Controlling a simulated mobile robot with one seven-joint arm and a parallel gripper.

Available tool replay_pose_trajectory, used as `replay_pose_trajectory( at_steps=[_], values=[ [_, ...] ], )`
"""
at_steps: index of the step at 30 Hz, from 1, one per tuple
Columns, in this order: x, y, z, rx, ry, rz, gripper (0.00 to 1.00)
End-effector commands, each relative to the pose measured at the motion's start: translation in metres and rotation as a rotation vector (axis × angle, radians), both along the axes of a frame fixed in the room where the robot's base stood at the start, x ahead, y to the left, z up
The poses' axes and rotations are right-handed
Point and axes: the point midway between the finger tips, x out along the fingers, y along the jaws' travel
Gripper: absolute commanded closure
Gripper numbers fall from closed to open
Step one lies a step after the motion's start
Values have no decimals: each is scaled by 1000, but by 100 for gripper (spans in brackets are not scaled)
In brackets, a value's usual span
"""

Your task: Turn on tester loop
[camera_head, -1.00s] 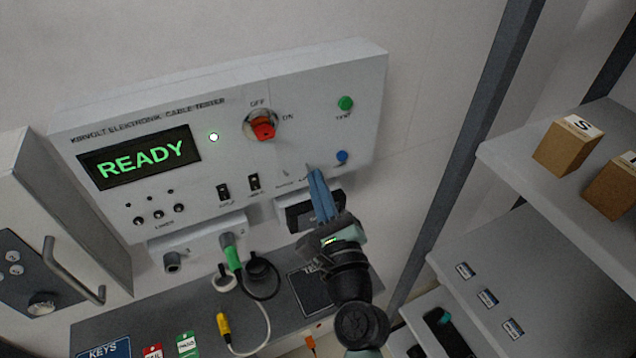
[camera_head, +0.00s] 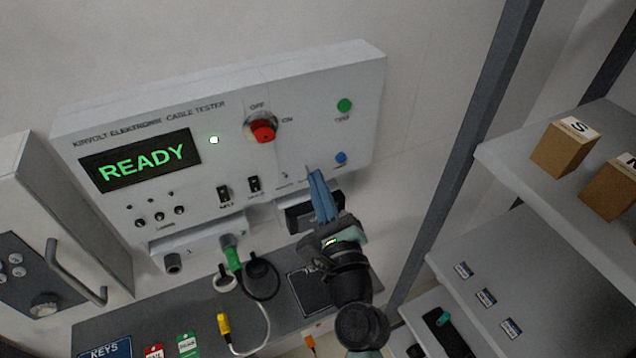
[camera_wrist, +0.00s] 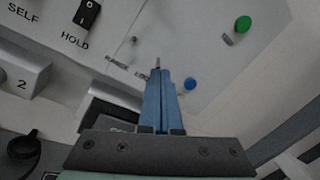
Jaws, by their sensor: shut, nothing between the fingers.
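The cable tester (camera_head: 330,120) is a white panel on the wall, with its display (camera_head: 140,160) reading READY in green. My gripper (camera_head: 312,172) is shut and empty, its blue fingers pointing up at the lower right of the panel. In the wrist view the fingertips (camera_wrist: 157,72) are beside small labels that I cannot read. A thin metal tip shows at their end; I cannot tell whether they touch it. A small metal toggle (camera_wrist: 134,40) stands to their left. Rocker switches (camera_head: 254,184) are further left, one marked HOLD in the wrist view.
A red rotary knob (camera_head: 263,132) marked OFF and ON sits above. A green button (camera_head: 344,105) and a blue button (camera_head: 341,158) are to the right. A green cable plug (camera_head: 233,260) hangs below. A grey rack post (camera_head: 470,130) and shelves stand at right.

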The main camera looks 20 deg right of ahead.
Motion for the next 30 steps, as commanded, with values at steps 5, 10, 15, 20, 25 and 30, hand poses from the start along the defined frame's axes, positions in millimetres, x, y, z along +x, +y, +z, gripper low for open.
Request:
replay_pose_trajectory(
  at_steps=[5, 10, 15, 20, 25, 30],
  values=[
    [-1, 0, 2, 0, 0, 0, 100],
    [-1, 0, 4, 0, 0, 0, 100],
    [-2, 0, 6, -1, -1, 0, 100],
    [-3, 0, 9, -1, -1, 0, 100],
    [-3, 0, 11, -1, 0, 1, 100],
    [-3, 0, 10, -1, 1, 1, 100]
  ],
)
